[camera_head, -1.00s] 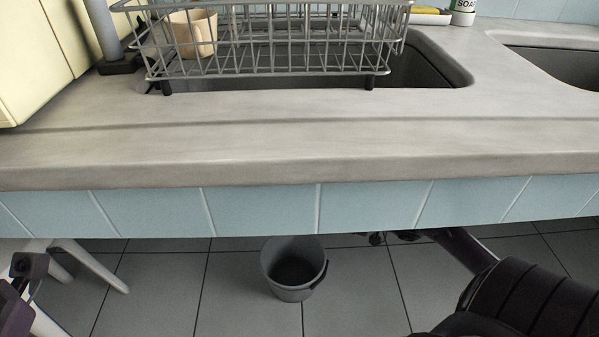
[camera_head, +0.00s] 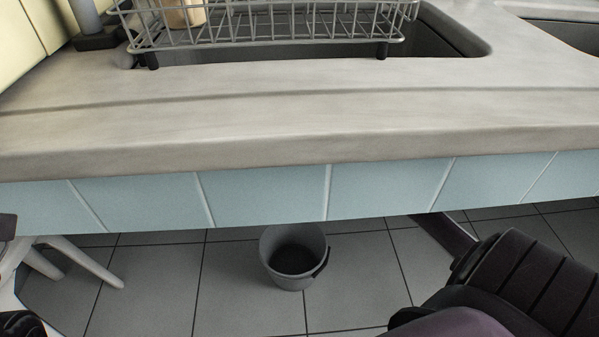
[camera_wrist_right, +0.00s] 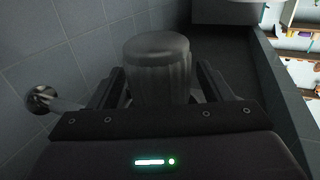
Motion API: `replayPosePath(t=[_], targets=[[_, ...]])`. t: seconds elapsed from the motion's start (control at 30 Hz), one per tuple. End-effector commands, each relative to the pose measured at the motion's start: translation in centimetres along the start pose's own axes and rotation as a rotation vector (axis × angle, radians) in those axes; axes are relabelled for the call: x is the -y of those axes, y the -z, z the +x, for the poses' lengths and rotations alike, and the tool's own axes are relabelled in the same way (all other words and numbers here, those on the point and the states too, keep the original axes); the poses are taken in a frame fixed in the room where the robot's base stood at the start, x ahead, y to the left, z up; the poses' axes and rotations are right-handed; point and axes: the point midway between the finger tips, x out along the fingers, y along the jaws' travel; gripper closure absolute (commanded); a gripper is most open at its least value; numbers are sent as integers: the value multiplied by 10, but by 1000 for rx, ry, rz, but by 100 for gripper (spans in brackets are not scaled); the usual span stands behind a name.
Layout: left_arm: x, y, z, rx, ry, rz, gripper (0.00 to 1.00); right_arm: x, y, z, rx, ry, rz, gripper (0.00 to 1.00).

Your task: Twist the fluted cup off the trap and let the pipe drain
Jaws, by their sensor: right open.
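In the right wrist view the fluted cup (camera_wrist_right: 158,68), grey with a smooth rounded end and ribbed sides, stands between the two fingers of my right gripper (camera_wrist_right: 161,80). The gripper is open, with one finger on each side of the cup; I cannot tell whether either touches it. The rest of the trap is mostly hidden behind my gripper. In the head view my right arm reaches under the counter, and its gripper is hidden there. A grey bucket (camera_head: 291,282) stands on the floor under the counter edge. My left gripper is not clearly in view.
The marble counter (camera_head: 290,110) with its blue tiled front overhangs the work area. A wire dish rack (camera_head: 270,28) with a beige cup (camera_head: 184,13) stands over the sink. A chrome wall fitting (camera_wrist_right: 40,99) is left of my right gripper. White legs (camera_head: 75,262) stand at left.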

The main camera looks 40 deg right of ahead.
Motion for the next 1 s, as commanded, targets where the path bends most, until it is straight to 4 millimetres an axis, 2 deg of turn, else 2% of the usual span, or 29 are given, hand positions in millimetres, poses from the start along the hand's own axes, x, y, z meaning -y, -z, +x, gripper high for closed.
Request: replayPosePath(t=[0.17,0.57,0.6,0.8,1.0], targets=[[0,0,0,0,1,0,64,0,0,0,0,0,0,29],[0,0,0,-1,0,0,64,0,0,0,0,0,0,81],[0,0,0,-1,0,0,64,0,0,0,0,0,1,57],[0,0,0,-1,1,-1,64,0,0,0,0,0,1,80],[1,0,6,2,3,-2,64,0,2,0,-1,-14,2,80]])
